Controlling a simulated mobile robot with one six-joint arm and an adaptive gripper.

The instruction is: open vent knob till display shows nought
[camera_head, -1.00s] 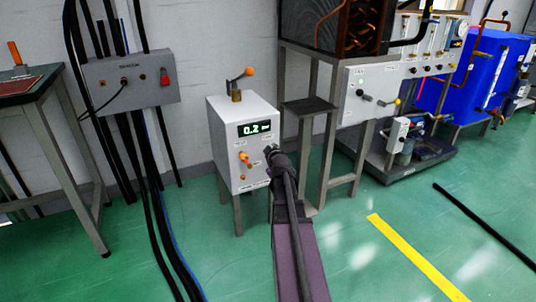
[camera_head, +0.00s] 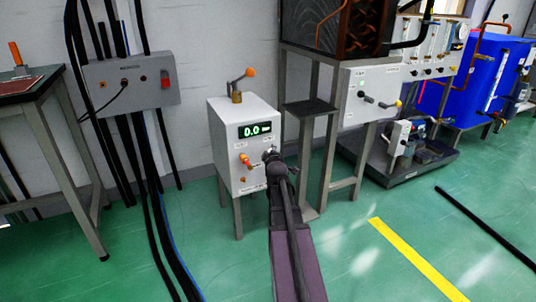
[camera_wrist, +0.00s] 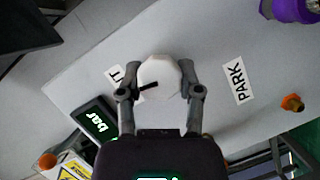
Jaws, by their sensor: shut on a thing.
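The white control box (camera_head: 222,150) stands on legs against the wall. Its green-lit display (camera_head: 256,130) reads 0.0. In the wrist view, the pale, many-sided vent knob (camera_wrist: 158,78) with a black pointer mark sits between both fingers of my gripper (camera_wrist: 160,72). The fingers are shut on its sides. In the head view my gripper (camera_head: 271,155) is at the right of the box front and hides the knob.
A "PARK" label (camera_wrist: 234,82) lies right of the knob. An orange-tipped lever (camera_head: 242,79) stands on top of the box, and a small orange-red control (camera_head: 245,160) is on its front. Black hoses (camera_head: 150,200) run down at the left. A metal-legged stand (camera_head: 325,140) is close at the right.

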